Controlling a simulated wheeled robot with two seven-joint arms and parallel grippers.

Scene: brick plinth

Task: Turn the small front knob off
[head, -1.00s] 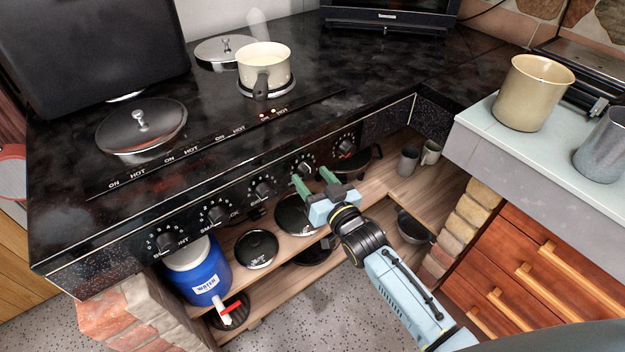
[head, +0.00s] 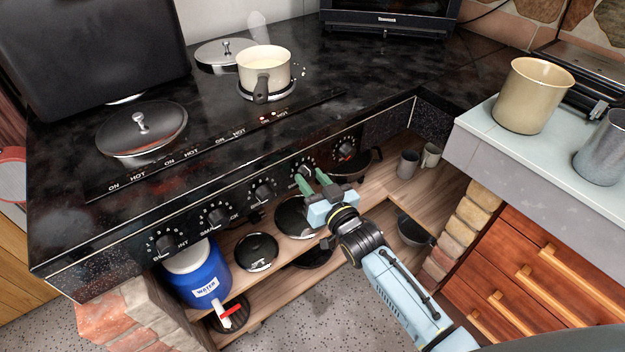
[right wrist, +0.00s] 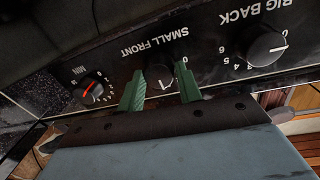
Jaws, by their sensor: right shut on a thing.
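The small front knob (right wrist: 159,76) is a dark round knob under the "SMALL FRONT" label, which reads upside down in the right wrist view. My right gripper (right wrist: 162,88) has one green finger on each side of it and is shut on it. A "0" mark shows close to the finger on the right; the knob's exact setting is hard to read. In the head view, my right gripper (head: 313,182) reaches the stove's front panel from the lower right, and its fingers partly cover the knob (head: 306,168). My left gripper is not in view.
The big back knob (right wrist: 266,46) and a knob with a red pointer (right wrist: 92,88) flank the held knob. A cream pot (head: 264,72) stands on the back burner. Below the panel, a shelf holds pans and a blue water container (head: 200,270). A brick-sided counter stands at right.

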